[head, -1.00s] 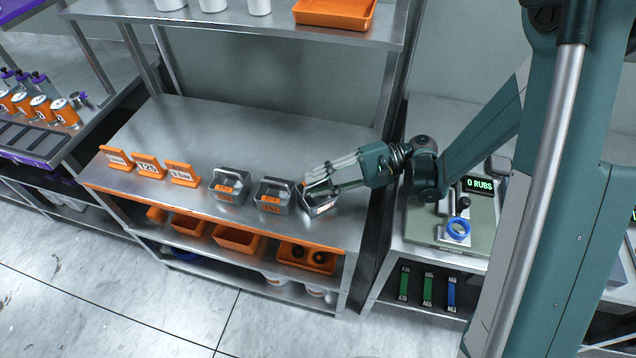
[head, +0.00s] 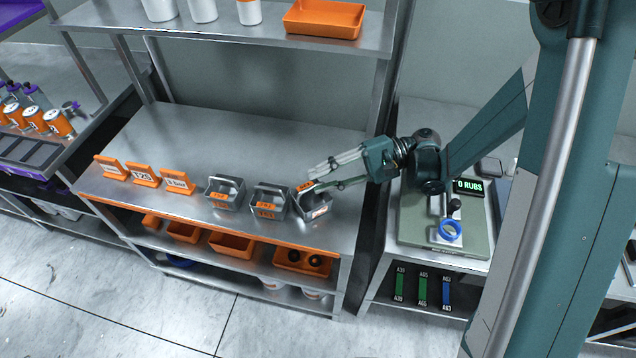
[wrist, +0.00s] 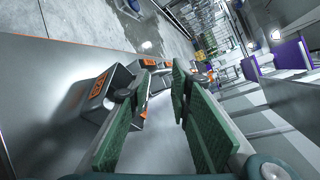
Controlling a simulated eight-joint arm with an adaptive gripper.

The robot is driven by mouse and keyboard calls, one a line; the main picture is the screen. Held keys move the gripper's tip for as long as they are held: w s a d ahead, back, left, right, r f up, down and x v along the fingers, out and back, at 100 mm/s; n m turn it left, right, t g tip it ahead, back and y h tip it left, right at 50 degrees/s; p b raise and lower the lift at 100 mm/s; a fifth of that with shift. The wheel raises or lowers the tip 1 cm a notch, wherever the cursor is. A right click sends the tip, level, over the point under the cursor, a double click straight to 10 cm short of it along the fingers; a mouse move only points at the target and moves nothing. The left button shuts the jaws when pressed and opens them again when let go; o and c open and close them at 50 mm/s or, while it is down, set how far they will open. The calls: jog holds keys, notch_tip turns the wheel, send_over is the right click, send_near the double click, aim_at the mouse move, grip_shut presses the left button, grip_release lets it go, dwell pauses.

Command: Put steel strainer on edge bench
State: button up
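I cannot tell for certain which is the steel strainer. My gripper (head: 312,182) is at the right container, its fingers spread and partly covering its top. In the wrist view my gripper (wrist: 155,112) shows a clear gap between its green pads, with steel surfaces beyond and a labelled container (wrist: 98,92) beside the left pad.
Several orange number signs (head: 145,175) stand left of the containers. An upper shelf (head: 225,28) overhangs the bench's back. Open bench surface lies behind the containers.

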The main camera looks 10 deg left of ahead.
jog(key=shift+r+p, duration=0.4)
jog(key=shift+r, duration=1.85)
jog(key=shift+w+r, duration=0.1)
jog(key=shift+r, duration=0.05)
jog(key=s+d+r+t+h, duration=0.3)
jog(key=d+t+h, duration=0.1)
jog(key=d, duration=0.7)
jog(key=s+d+r+t+h, duration=0.3)
jog(key=d+t+h, duration=0.2)
jog(key=d, duration=0.7)
jog(key=s+d+r+t+h, duration=0.4)
jog(key=d+t, duration=0.1)
jog(key=d, duration=0.6)
jog(key=shift+d+n+h, duration=0.15)
jog(key=shift+n+h, duration=0.15)
jog(key=shift+n, duration=0.1)
